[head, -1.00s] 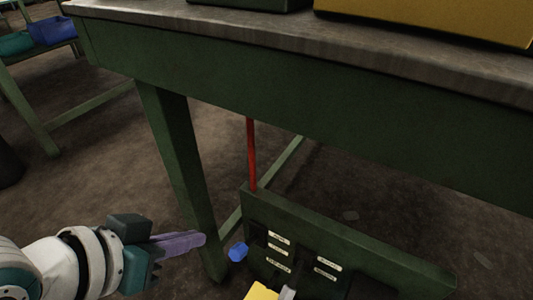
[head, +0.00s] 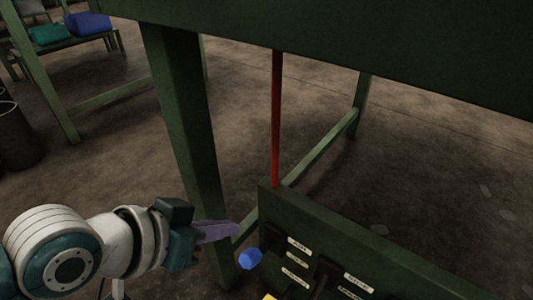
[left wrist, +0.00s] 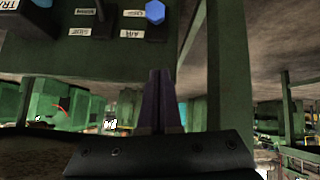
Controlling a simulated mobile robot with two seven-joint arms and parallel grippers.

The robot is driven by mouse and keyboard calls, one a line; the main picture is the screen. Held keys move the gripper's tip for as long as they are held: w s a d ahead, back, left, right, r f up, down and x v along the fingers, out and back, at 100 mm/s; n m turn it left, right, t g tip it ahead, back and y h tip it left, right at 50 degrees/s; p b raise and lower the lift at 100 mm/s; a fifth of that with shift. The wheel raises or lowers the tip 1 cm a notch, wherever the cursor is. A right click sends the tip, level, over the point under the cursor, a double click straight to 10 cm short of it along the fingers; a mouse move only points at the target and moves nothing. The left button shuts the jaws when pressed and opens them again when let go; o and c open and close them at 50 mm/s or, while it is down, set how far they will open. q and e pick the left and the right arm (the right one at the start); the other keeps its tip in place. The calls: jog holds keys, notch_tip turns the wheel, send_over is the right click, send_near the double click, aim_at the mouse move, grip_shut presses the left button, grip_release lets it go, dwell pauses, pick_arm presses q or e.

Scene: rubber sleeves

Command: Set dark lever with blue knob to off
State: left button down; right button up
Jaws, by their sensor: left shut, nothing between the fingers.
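The lever's blue knob (head: 249,259) is at the left end of a dark green panel (head: 350,235) under the workbench. The knob also shows at the top of the left wrist view (left wrist: 155,12). Its dark shaft is hard to make out against the panel. White labels (head: 298,245) sit beside it; their wording is too small to read surely. My left gripper (head: 234,231), with purple fingers, is shut and empty. In the head view its tips are just above and left of the knob, apart from it. In the left wrist view the fingers (left wrist: 160,78) point toward the panel. My right gripper is out of view.
A red rod (head: 276,120) rises behind the panel. A green bench leg (head: 185,130) stands behind my left gripper, and the bench apron (head: 340,40) spans above. A yellow piece (head: 268,296) shows at the bottom edge. Open floor lies left.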

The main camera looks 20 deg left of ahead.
pick_arm(q)
jog(key=b, duration=0.6)
send_over(246, 252)
jog(key=w, duration=0.2)
notch_tip(246, 252, down, 6)
jog(key=shift+w+d, duration=0.1)
jog(key=shift+s+f+b, duration=0.65)
jog(key=shift+s+f, duration=0.35)
jog(key=shift+f, duration=0.2)
jog(key=shift+s+f, duration=0.1)
jog(key=shift+s, duration=0.1)
jog(key=shift+w, duration=0.1)
